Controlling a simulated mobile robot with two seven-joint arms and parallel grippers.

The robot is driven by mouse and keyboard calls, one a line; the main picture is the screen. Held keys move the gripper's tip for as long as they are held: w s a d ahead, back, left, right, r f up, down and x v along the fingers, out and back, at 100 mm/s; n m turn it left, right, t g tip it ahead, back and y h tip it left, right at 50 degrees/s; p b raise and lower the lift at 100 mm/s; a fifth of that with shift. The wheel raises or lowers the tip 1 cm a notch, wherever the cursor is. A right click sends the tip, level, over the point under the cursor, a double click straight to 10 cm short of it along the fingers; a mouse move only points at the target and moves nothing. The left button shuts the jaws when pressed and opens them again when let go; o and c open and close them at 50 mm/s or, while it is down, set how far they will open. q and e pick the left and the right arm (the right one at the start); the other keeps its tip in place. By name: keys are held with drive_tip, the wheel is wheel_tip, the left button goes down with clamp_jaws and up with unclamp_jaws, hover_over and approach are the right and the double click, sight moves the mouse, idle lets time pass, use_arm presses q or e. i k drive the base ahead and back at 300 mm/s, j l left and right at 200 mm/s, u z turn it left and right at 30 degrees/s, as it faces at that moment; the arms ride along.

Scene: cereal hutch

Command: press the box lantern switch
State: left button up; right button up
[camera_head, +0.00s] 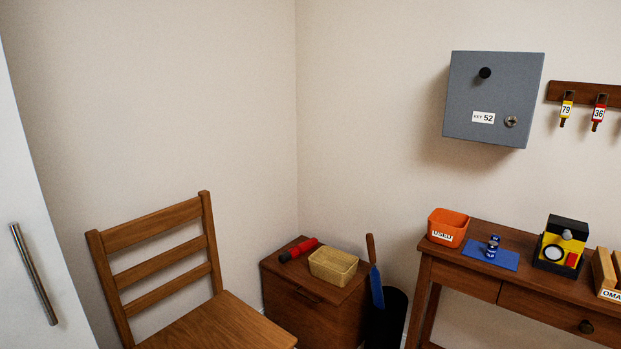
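The box lantern (568,240) stands upright on the brown desk at the right of the head view. It is yellow with a black top and a black base. A round white lens sits low on its front, with a small red part (572,260) beside it, which may be the switch. A small grey knob shows near its top. Neither of my grippers is in view.
On the desk (500,289), an orange bin (448,227) and a blue mat (489,254) with small batteries lie left of the lantern; a wooden tray (605,272) is at right. A grey key cabinet (493,98) hangs above. A chair (160,270) stands at left.

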sight(572, 258)
drive_tip(key=z, duration=1.4)
